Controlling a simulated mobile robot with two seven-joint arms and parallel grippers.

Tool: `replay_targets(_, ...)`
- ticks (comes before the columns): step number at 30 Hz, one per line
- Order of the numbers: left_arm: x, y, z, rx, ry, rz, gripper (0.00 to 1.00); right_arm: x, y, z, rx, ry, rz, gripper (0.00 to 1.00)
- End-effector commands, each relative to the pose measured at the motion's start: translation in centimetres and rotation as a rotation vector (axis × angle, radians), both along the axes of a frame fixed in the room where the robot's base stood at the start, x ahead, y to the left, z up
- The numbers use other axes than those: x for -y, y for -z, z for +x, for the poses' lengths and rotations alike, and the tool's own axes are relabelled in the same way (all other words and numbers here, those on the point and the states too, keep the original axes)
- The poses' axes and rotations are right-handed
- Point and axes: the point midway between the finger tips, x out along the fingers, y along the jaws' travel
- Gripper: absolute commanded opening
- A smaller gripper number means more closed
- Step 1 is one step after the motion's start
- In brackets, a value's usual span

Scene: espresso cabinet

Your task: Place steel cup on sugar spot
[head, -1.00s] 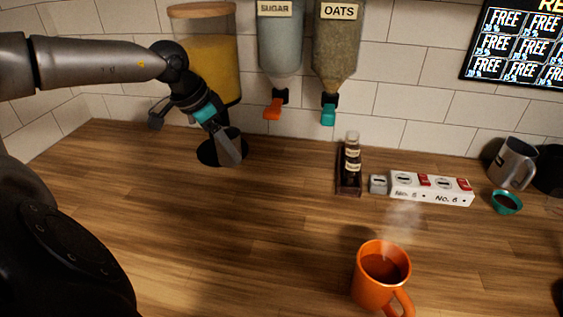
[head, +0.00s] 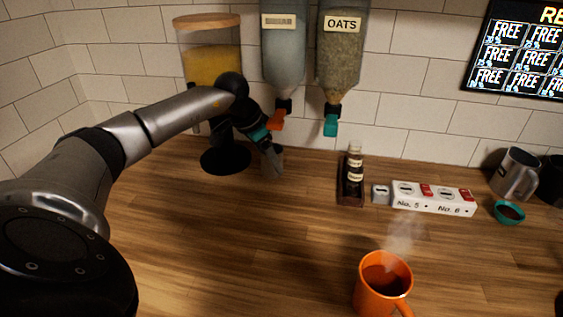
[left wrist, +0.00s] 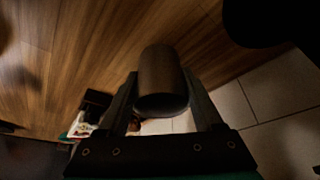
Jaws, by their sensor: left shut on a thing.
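My left gripper (head: 268,154) is shut on the steel cup (head: 274,166), a small grey cup partly hidden by the fingers in the head view. In the left wrist view the cup (left wrist: 162,75) sits between the two fingers. The cup is below the orange spout (head: 277,120) of the sugar dispenser (head: 284,45), at or just above the counter. I cannot tell whether its base touches the wood. No separate mark for the sugar spot shows. My right gripper is not in view.
An oats dispenser (head: 341,60) with a teal spout hangs to the right. A black round base (head: 222,160) stands left of the cup, under the yellow-filled container (head: 212,67). A bottle rack (head: 350,185), a white switch block (head: 433,199) and a steaming orange mug (head: 383,285) stand rightward.

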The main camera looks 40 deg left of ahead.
Motion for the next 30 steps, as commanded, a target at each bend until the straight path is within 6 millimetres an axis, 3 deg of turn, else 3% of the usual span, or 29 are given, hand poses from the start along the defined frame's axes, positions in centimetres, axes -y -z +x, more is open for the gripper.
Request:
replay_targets(13, 1.0, 2.4, 3.2, 0.001, 0.000, 0.000, 0.07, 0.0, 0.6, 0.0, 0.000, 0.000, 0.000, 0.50)
replay_targets(26, 1.0, 2.8, 3.4, -0.001, 0.000, 0.001, 0.07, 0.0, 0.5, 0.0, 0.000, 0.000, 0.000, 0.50)
replay_targets(27, 1.0, 2.8, 3.4, -0.001, 0.001, 0.002, 0.70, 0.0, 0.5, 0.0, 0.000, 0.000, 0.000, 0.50)
replay_targets(30, 1.0, 2.8, 3.4, -0.001, 0.001, 0.002, 0.82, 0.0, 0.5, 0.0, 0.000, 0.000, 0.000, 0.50)
